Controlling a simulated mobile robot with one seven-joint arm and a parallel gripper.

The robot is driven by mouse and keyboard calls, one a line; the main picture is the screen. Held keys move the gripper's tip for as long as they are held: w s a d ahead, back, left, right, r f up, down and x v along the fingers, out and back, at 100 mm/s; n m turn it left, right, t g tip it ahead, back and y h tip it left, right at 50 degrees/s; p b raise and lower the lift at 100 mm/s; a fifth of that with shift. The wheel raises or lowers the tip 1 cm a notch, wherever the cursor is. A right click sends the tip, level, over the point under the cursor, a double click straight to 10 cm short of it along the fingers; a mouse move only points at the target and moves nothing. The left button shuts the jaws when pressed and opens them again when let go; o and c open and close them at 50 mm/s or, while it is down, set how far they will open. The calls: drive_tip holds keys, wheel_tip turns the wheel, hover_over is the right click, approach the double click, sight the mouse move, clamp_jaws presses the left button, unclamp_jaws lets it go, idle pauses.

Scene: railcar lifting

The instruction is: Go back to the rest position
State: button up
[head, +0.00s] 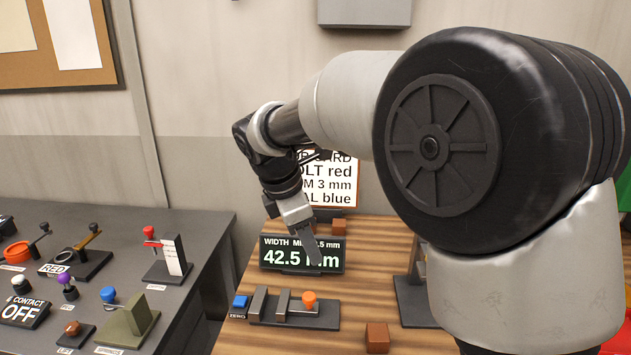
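My gripper (311,245) hangs below my bent arm over the wooden table (365,240). Its fingers point down in front of the black display (270,255), which reads "42.5 mm", and cover part of its text. From this side I cannot see whether the fingers are apart. I see no object clearly held in them.
On the wooden table are a fixture with an orange knob (309,299), a brown block (377,337) and a printed card (343,180). My arm hides much of the right side.

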drive_tip(key=s+d+r+m+y+p, duration=0.1)
drive_tip(key=s+d+r+m, duration=0.3)
drive_tip(key=s+d+m, duration=0.25)
drive_tip(key=s+d+r+m+y, duration=0.1)
drive_tip(key=s+d+r+m, duration=0.3)
drive_tip(key=s+d+m, duration=0.25)
drive_tip(key=s+d+f+m+t, duration=0.1)
drive_tip(key=s+d+m, duration=0.1)
drive_tip(key=s+m, duration=0.2)
drive_tip(key=s+d+f+m+t+p, duration=0.1)
drive_tip(key=s+d+m, duration=0.2)
drive_tip(key=s+m, duration=0.2)
drive_tip(key=shift+s+d+f+y, duration=0.3)
drive_tip(key=shift+s+y, duration=0.1)
drive_tip(key=shift+s, duration=0.45)
